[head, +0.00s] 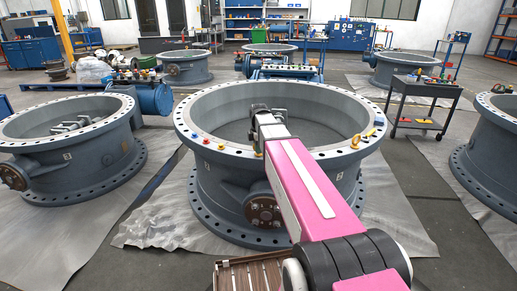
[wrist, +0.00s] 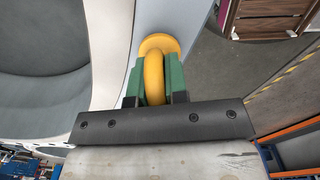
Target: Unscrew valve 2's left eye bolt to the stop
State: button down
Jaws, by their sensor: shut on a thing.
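Valve 2 appears to be the large grey flanged ring (head: 215,155) in front of me in the head view. In the wrist view a yellow eye bolt (wrist: 158,44) stands beside the pale flange edge. The green fingers of my gripper (wrist: 154,80) sit on either side of its ring and are shut on it. The eye bolt's shank and thread are hidden. In the head view my pink arm reaches over the flange, and the fingertips and held bolt cannot be made out. Another yellow eye bolt (head: 355,141) shows on the right part of the flange.
Small coloured pieces (head: 206,140) lie on the flange's left front. A dark cart (head: 425,88) stands at the right. Other grey valve bodies stand at left (head: 70,150) and right (head: 490,150). Grey sheets (head: 155,228) cover the floor around the valve.

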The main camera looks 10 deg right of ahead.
jog(key=n, duration=0.4)
jog(key=shift+n, duration=0.4)
jog(key=n, duration=0.3)
jog(key=shift+n, duration=0.3)
jog(key=n, duration=0.7)
jog(key=shift+d, duration=0.1)
jog(key=c, duration=1.1)
grip_release()
notch_tip(320, 180, up, 11)
jog(key=shift+f, duration=0.1)
